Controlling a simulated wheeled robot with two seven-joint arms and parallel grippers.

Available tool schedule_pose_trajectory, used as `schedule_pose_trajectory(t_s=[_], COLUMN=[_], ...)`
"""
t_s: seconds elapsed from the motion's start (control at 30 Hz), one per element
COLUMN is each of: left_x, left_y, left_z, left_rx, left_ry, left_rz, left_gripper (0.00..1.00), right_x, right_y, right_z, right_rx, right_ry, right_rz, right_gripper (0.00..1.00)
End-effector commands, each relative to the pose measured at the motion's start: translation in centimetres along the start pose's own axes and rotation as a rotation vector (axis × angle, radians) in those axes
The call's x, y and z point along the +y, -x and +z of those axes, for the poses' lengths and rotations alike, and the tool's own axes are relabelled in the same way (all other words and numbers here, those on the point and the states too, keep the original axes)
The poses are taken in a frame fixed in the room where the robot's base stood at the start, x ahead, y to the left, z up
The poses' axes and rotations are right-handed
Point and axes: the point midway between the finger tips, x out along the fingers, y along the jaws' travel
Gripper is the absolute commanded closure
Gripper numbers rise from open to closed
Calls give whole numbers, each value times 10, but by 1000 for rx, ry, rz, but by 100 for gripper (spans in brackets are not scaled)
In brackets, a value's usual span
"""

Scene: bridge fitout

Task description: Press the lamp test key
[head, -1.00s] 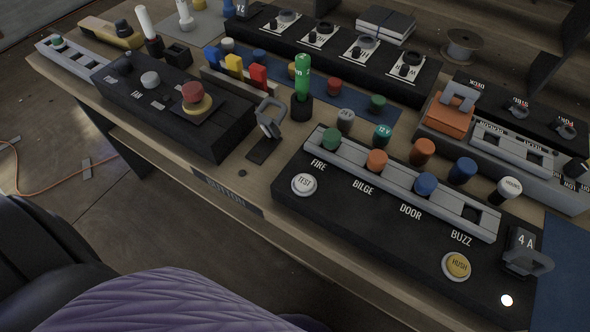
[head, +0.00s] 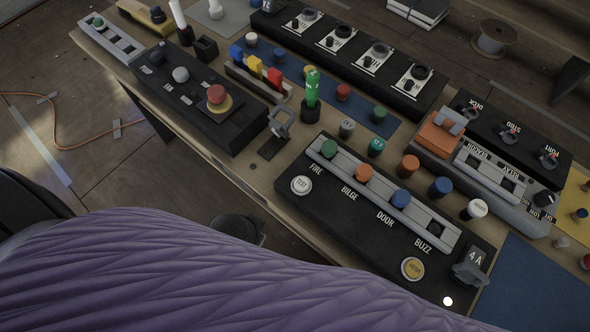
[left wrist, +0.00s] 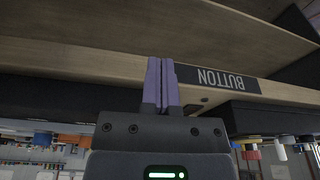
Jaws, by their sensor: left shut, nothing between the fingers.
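The lamp test key is a round white button marked TEST (head: 301,185), at the left end of the black panel (head: 345,225) in the head view, below the FIRE label. My left gripper (left wrist: 160,85) shows in the left wrist view with its purple fingers shut together and nothing between them. It is in front of the bench's front edge, near the BUTTON label (left wrist: 215,78), which appears upside down there. The test key is not visible in that view. In the head view I cannot make out the left fingertips. My right gripper is not in view.
A yellow HUSH button (head: 413,269) and a lit white lamp (head: 448,301) are on the same panel. A grey strip with coloured caps (head: 365,173) runs behind the key. A grey clip-like stand (head: 279,124) and green marker-like piece (head: 312,88) stand nearby.

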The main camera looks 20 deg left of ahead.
Motion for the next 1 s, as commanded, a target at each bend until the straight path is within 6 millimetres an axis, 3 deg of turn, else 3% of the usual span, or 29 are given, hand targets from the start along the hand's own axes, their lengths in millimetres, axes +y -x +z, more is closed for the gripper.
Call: schedule_pose_trajectory(t_s=[0.03,0.2,0.3,0.37,0.47,0.5,0.6,0.73,1.0], left_x=[0,6,20,34,53,50,32,19,17], left_y=[31,106,142,154,146,135,117,110,110], left_z=[-14,-54,-85,-106,-140,-149,-162,-170,-171], left_rx=[23,113,214,304,496,559,646,683,690], left_ry=[-9,-117,-302,-483,-887,-1013,-1175,-1238,-1248], left_rz=[3,39,92,136,186,176,118,70,61], left_gripper=[100,100,100,100,100,100,100,100,100], right_x=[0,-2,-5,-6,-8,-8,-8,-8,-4], right_y=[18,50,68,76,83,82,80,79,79], right_z=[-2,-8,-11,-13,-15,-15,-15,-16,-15], right_rx=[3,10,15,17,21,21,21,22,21], right_ry=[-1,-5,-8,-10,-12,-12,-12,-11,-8], right_rz=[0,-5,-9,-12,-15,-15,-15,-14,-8], right_gripper=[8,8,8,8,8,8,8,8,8])
